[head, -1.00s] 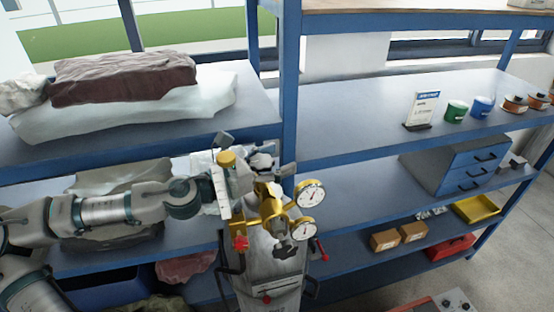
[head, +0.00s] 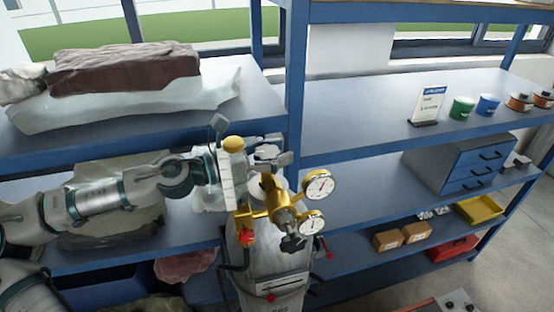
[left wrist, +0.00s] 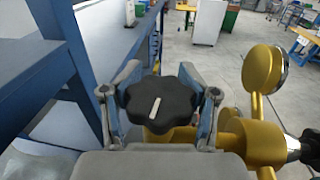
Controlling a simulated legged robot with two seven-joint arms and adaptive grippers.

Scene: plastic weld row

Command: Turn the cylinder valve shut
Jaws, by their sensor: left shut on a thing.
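The gas cylinder (head: 268,268) stands upright in front of the shelving, with a gold regulator (head: 271,196) and two round gauges at its top. In the left wrist view the black lobed valve handwheel (left wrist: 159,101) has a white mark, which is tilted slightly from upright. My left gripper (left wrist: 160,98) has one finger on each side of the handwheel and is shut on it. In the head view the left gripper (head: 262,150) is at the cylinder top, and the handwheel is largely hidden there. My right gripper is in neither view.
The upper gauge (head: 320,185) and lower gauge (head: 312,223) stick out right of the valve. A blue shelf post (head: 296,90) rises close behind. Wrapped bundles (head: 125,75) lie on the left shelf. A blue drawer unit (head: 465,165) stands to the right.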

